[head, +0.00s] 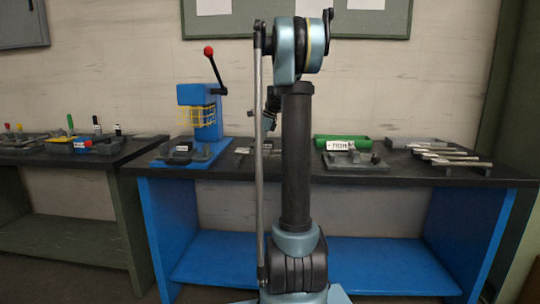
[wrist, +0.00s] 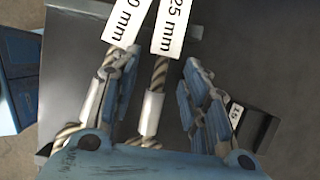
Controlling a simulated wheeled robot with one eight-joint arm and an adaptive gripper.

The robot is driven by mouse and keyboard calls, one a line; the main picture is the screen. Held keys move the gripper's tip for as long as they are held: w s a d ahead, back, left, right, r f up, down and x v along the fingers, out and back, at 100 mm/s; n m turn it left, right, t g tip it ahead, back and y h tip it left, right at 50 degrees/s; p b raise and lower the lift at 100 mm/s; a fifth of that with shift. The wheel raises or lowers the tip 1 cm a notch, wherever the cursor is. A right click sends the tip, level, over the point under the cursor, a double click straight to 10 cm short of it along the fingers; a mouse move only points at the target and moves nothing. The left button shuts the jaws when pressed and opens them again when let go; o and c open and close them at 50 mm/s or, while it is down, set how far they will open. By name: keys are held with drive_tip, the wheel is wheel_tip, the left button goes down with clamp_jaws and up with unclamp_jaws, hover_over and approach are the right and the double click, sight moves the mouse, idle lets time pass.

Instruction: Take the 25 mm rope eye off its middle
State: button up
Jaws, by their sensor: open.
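The 25 mm rope eye (wrist: 151,110) shows in the wrist view as a twisted rope with a pale metal sleeve and a white "25 mm" label (wrist: 172,25). My gripper (wrist: 160,66) is open, with one finger on each side of this rope. No clear contact shows. A second rope, with a partly hidden label (wrist: 125,20) ending in "0 mm", runs on the left, partly behind the left finger. The lower ends of both ropes are hidden behind my gripper's body, so what holds them cannot be seen.
A dark block (wrist: 256,126) marked "15" lies right of the right finger. On the bench (head: 440,176) stand a blue press (head: 195,95) with a red-knobbed lever at left, a green bin (head: 342,141), a grey fixture (head: 353,161) and several metal tools (head: 450,160) at right.

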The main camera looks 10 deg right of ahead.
clamp_jaws()
